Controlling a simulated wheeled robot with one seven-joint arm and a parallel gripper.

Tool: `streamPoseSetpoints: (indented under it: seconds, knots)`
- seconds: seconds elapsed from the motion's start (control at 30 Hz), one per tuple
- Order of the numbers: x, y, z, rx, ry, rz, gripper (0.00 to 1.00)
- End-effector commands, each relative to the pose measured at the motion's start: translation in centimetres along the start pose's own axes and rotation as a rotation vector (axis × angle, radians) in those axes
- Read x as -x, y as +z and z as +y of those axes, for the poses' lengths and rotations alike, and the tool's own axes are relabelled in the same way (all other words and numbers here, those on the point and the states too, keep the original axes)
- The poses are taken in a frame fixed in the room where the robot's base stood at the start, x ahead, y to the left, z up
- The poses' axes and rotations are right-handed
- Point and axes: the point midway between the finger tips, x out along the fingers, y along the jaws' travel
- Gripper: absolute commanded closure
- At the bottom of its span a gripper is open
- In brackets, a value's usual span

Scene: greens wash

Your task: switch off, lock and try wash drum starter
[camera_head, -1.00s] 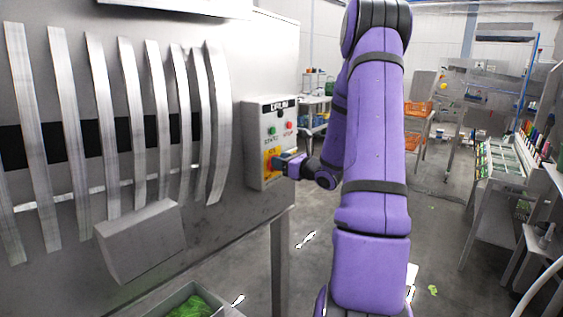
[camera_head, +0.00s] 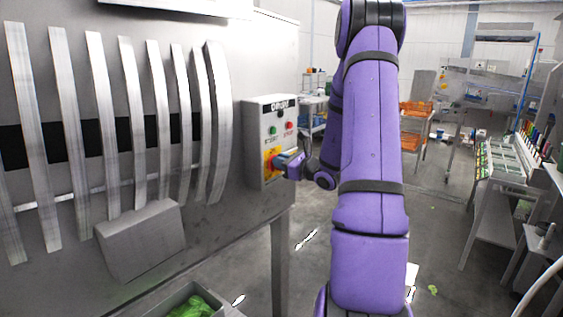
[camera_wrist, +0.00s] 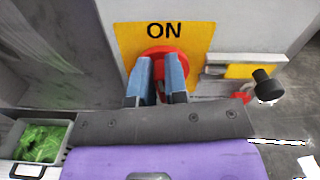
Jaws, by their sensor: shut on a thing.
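The wash drum starter is a grey box (camera_head: 257,130) on the drum's steel side, with a green button (camera_head: 273,131), a red button (camera_head: 289,126) and a yellow plate with a red rotary handle (camera_head: 271,158) low on its front. In the wrist view the yellow plate (camera_wrist: 125,37) reads ON above the red handle (camera_wrist: 158,57). My gripper (camera_wrist: 158,72) has its two blue fingers shut on the red handle; it also shows in the head view (camera_head: 285,161). The fingers hide most of the handle.
A small ledge with a yellow patch (camera_wrist: 241,71) and a black knob (camera_wrist: 266,84) sits right of the plate in the wrist view. A bin of greens (camera_head: 193,303) stands below the drum. Orange crates (camera_head: 414,124) stand on a rack behind.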

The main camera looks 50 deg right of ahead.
Motion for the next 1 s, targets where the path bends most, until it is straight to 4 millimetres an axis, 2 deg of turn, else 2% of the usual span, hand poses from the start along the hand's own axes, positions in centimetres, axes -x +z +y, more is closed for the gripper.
streamPoseSetpoints:
  seconds: [1.0]
  knots:
    - [0.0,-0.8,1.6,0.952,0.002,0.001,1.00]
